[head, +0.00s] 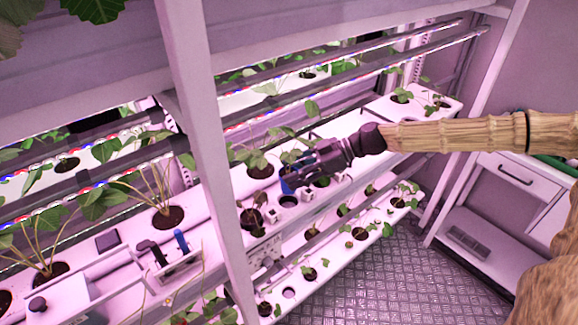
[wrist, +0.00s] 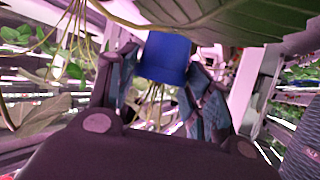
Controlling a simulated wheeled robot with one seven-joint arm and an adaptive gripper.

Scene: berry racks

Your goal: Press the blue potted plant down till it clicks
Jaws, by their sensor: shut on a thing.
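The blue potted plant has a smooth blue pot (wrist: 165,58) with a large green leaf (wrist: 215,20) above it in the wrist view. Thin pale strands show below the pot. My gripper (wrist: 163,88) is shut on the pot, one finger on each side. In the head view my gripper (head: 292,174) is over the middle shelf tray, and a bit of the blue pot (head: 288,187) shows at its fingertips. The gripper hides most of the pot there. I cannot tell how far the pot sits in a hole.
The white shelf tray (head: 345,128) bears several plants in dark pots and a round hole (head: 289,200) just below my gripper. A white upright post (head: 205,140) stands left of it. A blue-topped fixture (head: 181,240) sits further left. A lower shelf of plants runs beneath.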

